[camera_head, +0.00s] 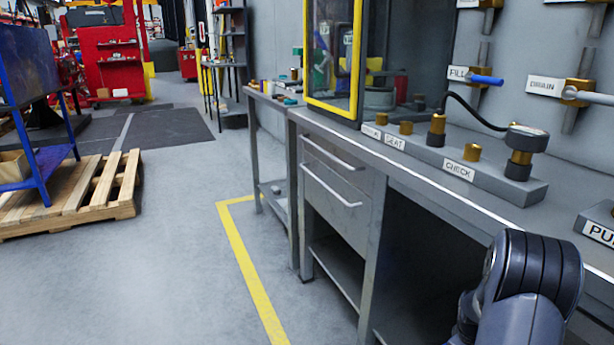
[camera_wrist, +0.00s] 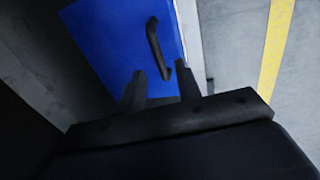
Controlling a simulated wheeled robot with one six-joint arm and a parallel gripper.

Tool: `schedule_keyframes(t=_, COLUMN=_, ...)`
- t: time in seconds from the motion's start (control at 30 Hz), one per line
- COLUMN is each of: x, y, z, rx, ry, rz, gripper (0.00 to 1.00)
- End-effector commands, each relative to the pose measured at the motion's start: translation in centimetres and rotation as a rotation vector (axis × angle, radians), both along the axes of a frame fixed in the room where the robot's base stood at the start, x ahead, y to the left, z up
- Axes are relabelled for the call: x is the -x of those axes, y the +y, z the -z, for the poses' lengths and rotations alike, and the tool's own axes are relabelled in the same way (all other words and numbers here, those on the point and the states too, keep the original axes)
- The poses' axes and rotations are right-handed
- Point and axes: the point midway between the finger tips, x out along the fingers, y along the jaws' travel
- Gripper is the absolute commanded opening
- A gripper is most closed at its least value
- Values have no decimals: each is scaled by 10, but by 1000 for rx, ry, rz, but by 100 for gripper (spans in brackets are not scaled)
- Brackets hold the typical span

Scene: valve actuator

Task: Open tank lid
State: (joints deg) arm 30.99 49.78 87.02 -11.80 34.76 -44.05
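In the wrist view a flat blue panel (camera_wrist: 108,42) with a black bar handle (camera_wrist: 153,42) lies beyond my gripper (camera_wrist: 163,82). I cannot tell for sure that this panel is the tank lid. My gripper's two black fingers stand apart with nothing visible between them. The lower end of the handle shows just past the fingertips, between them in the picture; I cannot tell whether they touch. In the head view only part of my arm shows at the lower right. My gripper, the blue panel and its handle do not show there.
A grey workbench (camera_head: 420,170) with drawers runs along the right, with a CHECK-labelled fixture (camera_head: 525,190) on top. A yellow-framed cabinet (camera_head: 335,55) stands on it. Valves line the wall. A wooden pallet (camera_head: 75,190) lies at left. The floor between is clear, with a yellow line (camera_head: 245,260).

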Motion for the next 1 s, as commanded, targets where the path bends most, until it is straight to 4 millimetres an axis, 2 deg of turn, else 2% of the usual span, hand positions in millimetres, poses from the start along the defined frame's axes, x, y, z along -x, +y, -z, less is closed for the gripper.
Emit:
schedule_keyframes(t=0.03, x=-1, y=-2, z=11, rx=-1, ry=1, rz=0, gripper=33)
schedule_keyframes(t=0.2, x=-2, y=-6, z=25, rx=-2, ry=2, rz=1, gripper=33)
schedule_keyframes(t=0.67, x=-3, y=-8, z=28, rx=-3, ry=2, rz=0, gripper=33)
schedule_keyframes(t=0.83, x=-2, y=-4, z=16, rx=0, ry=0, rz=-1, gripper=33)
schedule_keyframes(t=1.0, x=0, y=1, z=-15, rx=2, ry=-3, rz=0, gripper=33)
